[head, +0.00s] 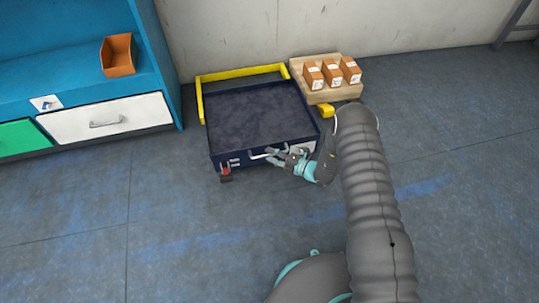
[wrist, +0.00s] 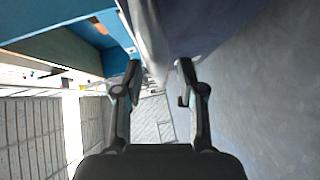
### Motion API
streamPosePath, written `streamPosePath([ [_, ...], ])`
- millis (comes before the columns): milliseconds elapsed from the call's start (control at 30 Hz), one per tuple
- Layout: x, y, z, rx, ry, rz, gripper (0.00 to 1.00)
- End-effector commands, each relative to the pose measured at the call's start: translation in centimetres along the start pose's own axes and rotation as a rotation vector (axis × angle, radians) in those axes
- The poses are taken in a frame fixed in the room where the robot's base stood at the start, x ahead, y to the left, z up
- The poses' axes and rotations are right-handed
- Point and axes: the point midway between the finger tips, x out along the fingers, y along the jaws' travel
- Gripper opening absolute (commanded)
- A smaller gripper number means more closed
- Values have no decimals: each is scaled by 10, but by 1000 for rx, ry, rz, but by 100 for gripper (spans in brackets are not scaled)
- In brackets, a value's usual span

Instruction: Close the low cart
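The low cart (head: 262,118) is dark blue with a dark grey top surface and stands on the floor in the middle of the head view. A yellow rail (head: 240,73) runs around its back and left. A pale bar handle (head: 262,154) is on its front face. My gripper (head: 276,156) is at that handle, low at the front. In the wrist view my gripper (wrist: 158,68) has its two fingers apart, with a pale grey bar (wrist: 150,42) between them. Whether either finger touches the bar is unclear. How far the cart is open cannot be told.
A wooden pallet (head: 346,92) with small orange boxes (head: 331,73) stands behind the cart at right. A small yellow object (head: 326,111) lies beside the cart's right side. A blue shelf unit with a white drawer (head: 105,119) stands at left. The floor in front is clear.

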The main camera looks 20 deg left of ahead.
Motion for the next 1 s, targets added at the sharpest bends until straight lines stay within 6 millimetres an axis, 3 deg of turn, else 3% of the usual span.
streamPosePath([
  [133,10,0,-1,-1,2,0,39],
  [433,12,0,0,0,1,0,39],
  [467,12,0,0,0,1,0,37],
  [600,12,0,0,0,1,0,2],
  [1000,12,-1,6,-1,-6,1,0],
])
